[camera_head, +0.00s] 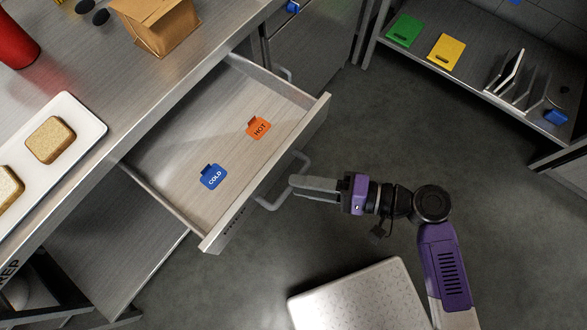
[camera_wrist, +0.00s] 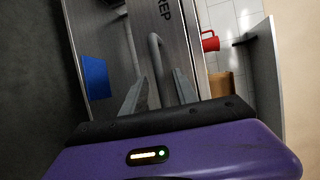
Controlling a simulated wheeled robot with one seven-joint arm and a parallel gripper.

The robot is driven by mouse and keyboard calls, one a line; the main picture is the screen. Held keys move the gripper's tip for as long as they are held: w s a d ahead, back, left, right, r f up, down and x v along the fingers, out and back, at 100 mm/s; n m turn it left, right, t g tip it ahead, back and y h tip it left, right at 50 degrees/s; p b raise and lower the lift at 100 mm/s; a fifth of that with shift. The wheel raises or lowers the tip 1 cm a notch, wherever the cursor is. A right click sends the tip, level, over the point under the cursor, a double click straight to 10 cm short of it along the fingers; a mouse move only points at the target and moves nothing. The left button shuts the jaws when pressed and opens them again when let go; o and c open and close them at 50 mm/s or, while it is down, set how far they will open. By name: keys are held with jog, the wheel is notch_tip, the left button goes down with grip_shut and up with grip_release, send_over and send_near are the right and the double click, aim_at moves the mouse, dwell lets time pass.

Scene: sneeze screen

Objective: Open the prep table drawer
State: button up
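The prep table drawer (camera_head: 160,202) is pulled far out from under the steel counter. Its front panel (camera_head: 308,125) is at the right end of the opening. Inside lie a blue COLD tag (camera_head: 213,177) and an orange HOT tag (camera_head: 259,128). The drawer handle (camera_head: 268,203) is a bent metal bar on the front panel. My gripper (camera_head: 296,186) reaches it from the right, with its fingertips at the bar. The contact itself is partly hidden.
The counter (camera_head: 98,85) carries a white tray (camera_head: 85,115) with bread, a cardboard box (camera_head: 160,35) and a red cup (camera_head: 14,45). A shelf with cutting boards (camera_head: 445,52) stands at upper right. A pale, speckled surface (camera_head: 360,297) is at the bottom. Floor between is clear.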

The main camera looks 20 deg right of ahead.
jog(key=shift+v, duration=2.5)
